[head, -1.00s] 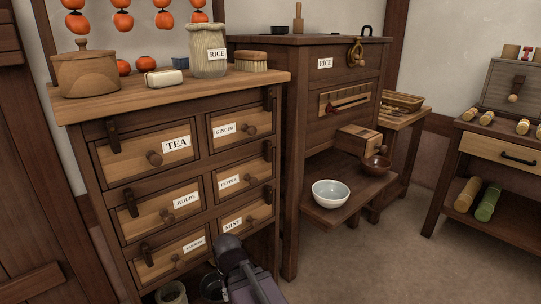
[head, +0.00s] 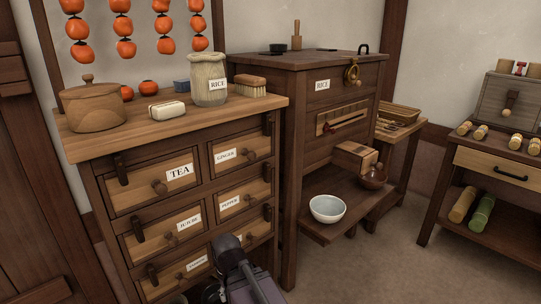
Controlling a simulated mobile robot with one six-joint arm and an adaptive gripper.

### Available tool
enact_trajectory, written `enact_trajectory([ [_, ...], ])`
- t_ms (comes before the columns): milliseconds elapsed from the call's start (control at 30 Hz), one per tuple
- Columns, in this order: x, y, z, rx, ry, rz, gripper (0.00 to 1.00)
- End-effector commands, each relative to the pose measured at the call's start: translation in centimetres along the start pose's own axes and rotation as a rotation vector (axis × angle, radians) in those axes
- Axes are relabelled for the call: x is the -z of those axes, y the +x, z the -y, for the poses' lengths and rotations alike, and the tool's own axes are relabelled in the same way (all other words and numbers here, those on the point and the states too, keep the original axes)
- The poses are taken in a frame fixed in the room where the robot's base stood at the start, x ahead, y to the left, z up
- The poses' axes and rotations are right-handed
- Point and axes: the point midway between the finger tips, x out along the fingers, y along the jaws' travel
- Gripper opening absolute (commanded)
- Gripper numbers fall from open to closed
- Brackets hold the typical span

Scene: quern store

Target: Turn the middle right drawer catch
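The middle right drawer (head: 240,197), labelled PEPPER, is in the right column of the dark wooden chest in the head view, below the GINGER drawer (head: 242,151). It looks closed. Its dark wooden catch (head: 267,170) sits at the drawer's upper right corner and looks roughly upright, reaching down over the front; its exact angle is hard to tell. A round knob is on the drawer front. My gripper's fingertips do not show.
Similar catches sit on the other drawers, such as TEA (head: 121,170) and JUJUBE (head: 137,230). A lidded pot (head: 93,108), a jar (head: 209,85) and a brush stand on the chest top. A rice cabinet with a white bowl (head: 327,209) stands right. Floor is clear there.

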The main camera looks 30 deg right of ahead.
Motion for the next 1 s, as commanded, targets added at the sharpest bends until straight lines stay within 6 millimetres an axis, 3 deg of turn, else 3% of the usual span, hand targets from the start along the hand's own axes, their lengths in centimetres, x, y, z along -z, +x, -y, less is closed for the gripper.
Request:
enact_trajectory([
  [33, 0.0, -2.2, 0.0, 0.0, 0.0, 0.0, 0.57],
  [600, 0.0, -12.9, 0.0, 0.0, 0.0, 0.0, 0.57],
  [800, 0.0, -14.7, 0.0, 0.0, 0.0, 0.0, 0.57],
  [1000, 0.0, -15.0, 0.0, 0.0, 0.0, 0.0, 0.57],
])
